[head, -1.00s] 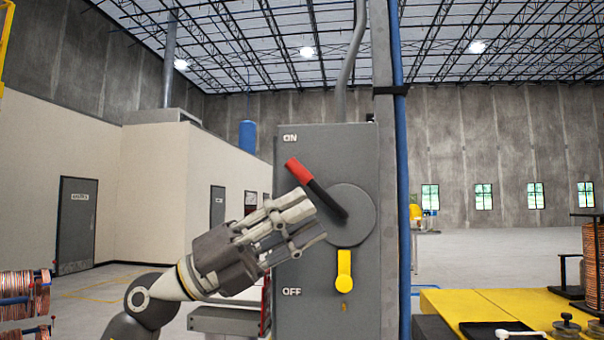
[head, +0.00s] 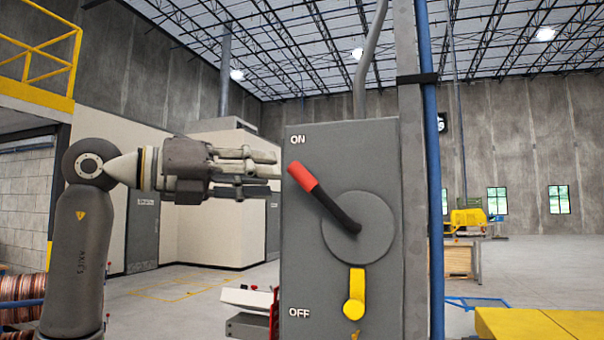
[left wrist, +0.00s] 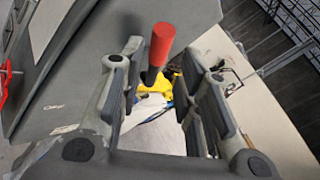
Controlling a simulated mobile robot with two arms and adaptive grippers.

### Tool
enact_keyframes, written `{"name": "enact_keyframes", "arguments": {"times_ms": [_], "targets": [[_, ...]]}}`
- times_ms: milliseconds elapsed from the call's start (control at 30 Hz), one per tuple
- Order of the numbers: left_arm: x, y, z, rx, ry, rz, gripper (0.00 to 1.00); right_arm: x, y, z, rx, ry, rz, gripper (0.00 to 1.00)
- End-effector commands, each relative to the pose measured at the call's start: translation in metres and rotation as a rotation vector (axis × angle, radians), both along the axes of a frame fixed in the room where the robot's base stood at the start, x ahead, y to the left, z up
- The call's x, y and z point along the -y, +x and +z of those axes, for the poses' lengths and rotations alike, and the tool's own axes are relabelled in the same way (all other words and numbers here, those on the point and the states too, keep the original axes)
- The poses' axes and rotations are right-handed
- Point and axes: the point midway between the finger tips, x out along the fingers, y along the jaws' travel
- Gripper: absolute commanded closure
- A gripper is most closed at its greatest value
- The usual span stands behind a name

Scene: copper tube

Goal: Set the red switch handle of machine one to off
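The red switch handle (head: 302,177) sits on a black lever on the front of a grey switch box (head: 300,245). It points up and left from a round hub (head: 372,238), toward the ON label (head: 298,139). The OFF label (head: 299,312) is lower down on the box. My left gripper (head: 268,172) is level with the handle, just left of it in the head view, its fingers pointing right. In the left wrist view the gripper (left wrist: 163,60) is open, with the red handle (left wrist: 162,44) in line with the gap between its fingers. Contact cannot be told. My right gripper is not in view.
A yellow latch (head: 355,293) hangs below the hub. A blue pipe (head: 432,190) and a grey post run up the box's right side. A yellow table (head: 540,324) is at lower right. Open floor lies left of the box.

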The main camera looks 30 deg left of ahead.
Motion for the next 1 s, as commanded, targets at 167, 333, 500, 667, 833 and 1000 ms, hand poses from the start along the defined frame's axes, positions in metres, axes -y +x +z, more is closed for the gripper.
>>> {"name": "enact_keyframes", "arguments": {"times_ms": [167,333,500,667,833,1000], "targets": [[0.020,0.032,0.002,-0.004,0.001,-0.006,0.68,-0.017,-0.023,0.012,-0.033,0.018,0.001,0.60],[0.031,0.051,0.002,-0.002,0.000,-0.005,0.68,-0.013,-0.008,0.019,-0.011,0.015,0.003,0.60],[0.035,0.059,0.001,0.000,0.000,-0.003,0.68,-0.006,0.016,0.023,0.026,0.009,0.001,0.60],[0.035,0.060,0.000,0.000,0.000,-0.003,0.68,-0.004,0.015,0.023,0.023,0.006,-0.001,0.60],[0.035,0.060,0.000,-0.001,0.001,-0.003,0.77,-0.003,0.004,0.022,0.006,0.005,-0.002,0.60],[0.035,0.060,0.000,0.000,0.001,-0.003,0.99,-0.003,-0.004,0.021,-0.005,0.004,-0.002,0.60]]}}
